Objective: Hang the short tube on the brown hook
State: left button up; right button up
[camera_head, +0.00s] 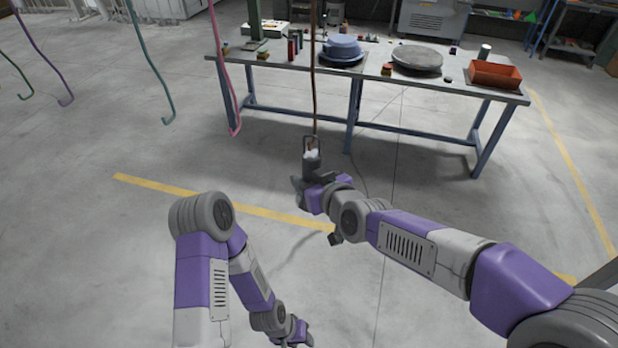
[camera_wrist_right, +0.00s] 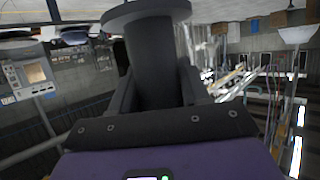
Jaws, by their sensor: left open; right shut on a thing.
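The short tube (camera_head: 311,157) is dark grey. My right gripper (camera_head: 313,174) is shut on it and holds it upright in the air in front of the table. In the right wrist view the tube (camera_wrist_right: 156,60) stands between the gripper's fingers (camera_wrist_right: 155,95), with a wide flange at its top. The brown hook (camera_head: 314,95) hangs down from above, and its lower end overlaps the tube's top in the head view. I cannot tell whether they touch. My left gripper (camera_head: 298,338) is open and low at the bottom edge, away from the tube.
A pink hook (camera_head: 224,75), a green hook (camera_head: 151,65) and a purple hook (camera_head: 43,55) hang to the left. A workbench (camera_head: 290,63) behind carries a blue lidded thing (camera_head: 342,48), a round grey lid (camera_head: 417,57) and an orange bin (camera_head: 495,75). The floor in front is clear.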

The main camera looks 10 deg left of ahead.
jog(key=shift+f+b, duration=0.8)
jog(key=shift+f, duration=0.05)
jog(key=shift+r, duration=0.1)
jog(key=o, duration=1.3)
jog(key=shift+o, duration=0.2)
